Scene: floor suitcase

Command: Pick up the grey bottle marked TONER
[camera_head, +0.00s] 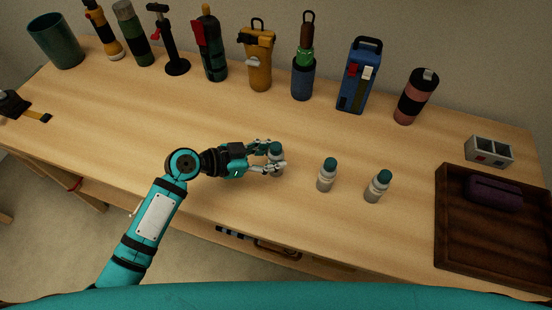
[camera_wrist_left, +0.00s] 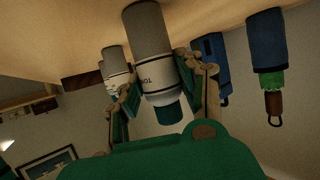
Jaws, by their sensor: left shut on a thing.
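A small grey bottle with a white label and teal cap stands between the fingers of my left gripper (camera_head: 272,158). The head view shows its cap (camera_head: 275,149), with the fingers covering much of its body. The left wrist view shows this bottle (camera_wrist_left: 150,45) upside down in the picture, with dark letters beginning "TO" on its label. My left gripper (camera_wrist_left: 150,90) is shut on it from both sides. Two similar bottles stand to the right, a nearer one (camera_head: 327,175) and a farther one (camera_head: 377,187). Their labels are too small to read. My right gripper is not in view.
Several tall flasks and tools stand along the back, including a blue one (camera_head: 357,78). A dark wooden tray (camera_head: 480,245) holding a purple case (camera_head: 494,191) lies at the right. A small grey box (camera_head: 488,152) stands behind it. The wooden table (camera_head: 120,125) is clear left of the gripper.

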